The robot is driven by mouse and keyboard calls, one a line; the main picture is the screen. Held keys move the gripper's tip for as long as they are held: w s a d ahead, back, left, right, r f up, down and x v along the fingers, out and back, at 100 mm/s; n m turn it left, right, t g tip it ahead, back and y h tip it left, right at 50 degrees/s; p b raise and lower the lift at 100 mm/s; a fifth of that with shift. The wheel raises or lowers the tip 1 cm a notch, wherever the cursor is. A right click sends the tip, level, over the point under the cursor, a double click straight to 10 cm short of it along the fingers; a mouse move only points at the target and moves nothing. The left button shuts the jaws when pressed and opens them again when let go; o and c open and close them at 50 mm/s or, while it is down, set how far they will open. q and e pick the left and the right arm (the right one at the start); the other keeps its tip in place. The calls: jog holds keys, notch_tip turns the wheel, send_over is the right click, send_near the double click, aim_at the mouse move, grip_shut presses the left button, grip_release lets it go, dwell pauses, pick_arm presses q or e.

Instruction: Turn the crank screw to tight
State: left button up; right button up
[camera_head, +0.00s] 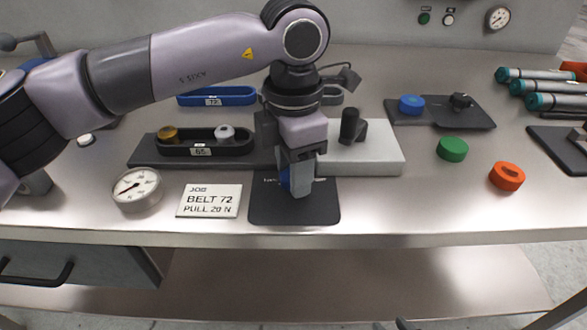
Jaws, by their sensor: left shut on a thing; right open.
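My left gripper (299,187) points down in front of the belt stand, over a dark plate (265,208) with small, partly covered lettering. It is shut on a blue part (284,180), seemingly the crank screw's handle, of which only a sliver shows. The rest of the crank screw is hidden behind the gripper, so its turn cannot be read. A black belt (200,149) marked 65 lies around a brass pulley (168,133) and a grey pulley (226,133) on the stand. My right gripper is not in view.
A round gauge (136,188) and a card (209,201) reading "BELT 72 PULL 20 N" stand left of the plate. A blue belt (217,96) marked 72 lies behind. A black knob (350,126) stands on the pale block (375,156). Front bench right is clear.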

pick_arm(q)
jog(key=shift+m, duration=0.5)
jog(key=o, duration=1.1)
jog(key=shift+c, duration=0.2)
jog(key=shift+r, duration=3.65)
